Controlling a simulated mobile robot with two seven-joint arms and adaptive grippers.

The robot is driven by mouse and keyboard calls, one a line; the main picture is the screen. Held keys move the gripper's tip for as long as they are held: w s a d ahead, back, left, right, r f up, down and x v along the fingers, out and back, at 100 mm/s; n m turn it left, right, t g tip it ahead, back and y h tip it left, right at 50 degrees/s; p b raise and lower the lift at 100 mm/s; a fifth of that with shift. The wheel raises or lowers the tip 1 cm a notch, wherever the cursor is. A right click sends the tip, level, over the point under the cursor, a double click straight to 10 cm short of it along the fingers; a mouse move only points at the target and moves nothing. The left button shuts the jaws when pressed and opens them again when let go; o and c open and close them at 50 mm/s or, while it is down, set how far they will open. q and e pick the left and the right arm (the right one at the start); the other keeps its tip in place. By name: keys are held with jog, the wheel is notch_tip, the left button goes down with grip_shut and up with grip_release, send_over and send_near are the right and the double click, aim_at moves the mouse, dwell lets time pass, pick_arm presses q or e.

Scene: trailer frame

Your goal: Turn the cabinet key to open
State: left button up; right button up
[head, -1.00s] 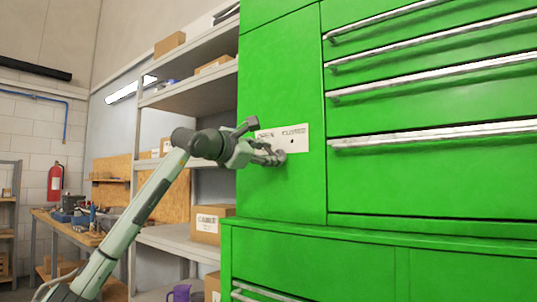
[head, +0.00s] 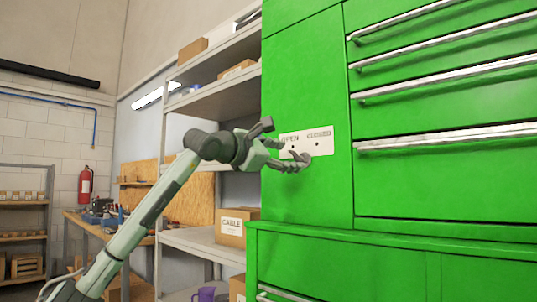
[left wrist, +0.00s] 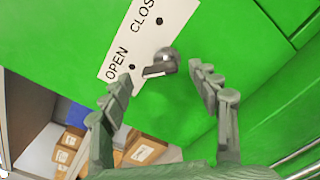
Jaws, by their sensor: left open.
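A white plate marked OPEN and CLOSED (head: 319,135) is on the green cabinet's upper left door (head: 308,80); it also shows in the left wrist view (left wrist: 143,38). A grey metal key (left wrist: 167,58) sticks out at the plate's lower edge. My left gripper (head: 298,163) is open in front of the plate. In the left wrist view, the left gripper's fingertips (left wrist: 163,82) are on either side of the key, apart from it. In the head view the fingers mostly hide the key. My right gripper is not in view.
Drawers with long metal handles (head: 445,136) are right of the door. A cabinet ledge (head: 390,238) juts out below. Grey shelving with boxes (head: 230,226) stands to the left, behind my arm. A workbench and a red extinguisher (head: 85,186) are farther back.

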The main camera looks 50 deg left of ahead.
pick_arm(q)
jog(key=s+d, duration=0.1)
jog(key=s, duration=0.8)
dwell(0.5)
dwell(0.6)
